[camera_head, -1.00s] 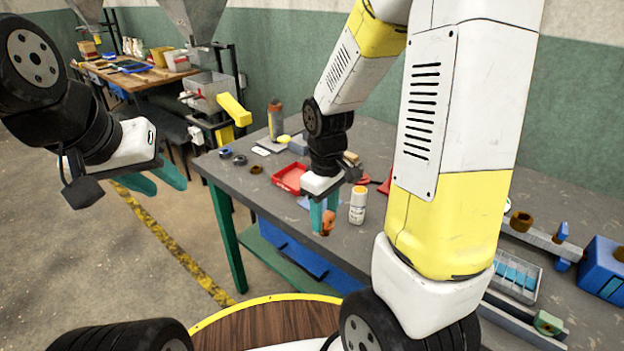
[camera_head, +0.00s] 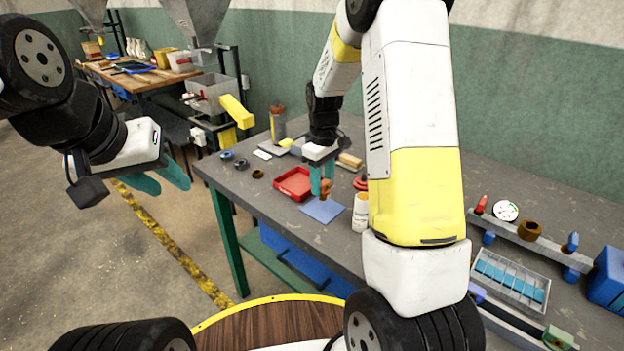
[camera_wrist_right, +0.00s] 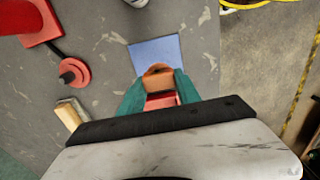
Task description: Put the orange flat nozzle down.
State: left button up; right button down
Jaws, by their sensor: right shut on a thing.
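The orange flat nozzle (camera_head: 326,187) is held between the teal fingers of my right gripper (camera_head: 321,184), above the grey table. In the right wrist view the nozzle (camera_wrist_right: 159,76) sits between the fingertips of the right gripper (camera_wrist_right: 158,92), at the near edge of a flat blue square (camera_wrist_right: 155,52). In the head view the blue square (camera_head: 322,211) lies on the table just in front of the nozzle. The wrist view does not show clearly how high the nozzle is. My left gripper (camera_head: 168,181) is open and empty over the floor at the left.
A red tray (camera_head: 293,184) lies left of the blue square, and a white bottle (camera_head: 360,213) stands to its right. A wooden block (camera_head: 350,161) and a red round piece (camera_wrist_right: 74,73) are near. A rack (camera_head: 529,241) and a clear compartment box (camera_head: 512,276) are at the right.

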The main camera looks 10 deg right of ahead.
aim_at(322, 191)
jog(key=shift+w+f, duration=0.3)
jog(key=shift+f, duration=1.5)
jog(key=shift+f, duration=0.15)
jog(key=c, duration=0.9)
grip_release()
jog(key=shift+o, duration=0.2)
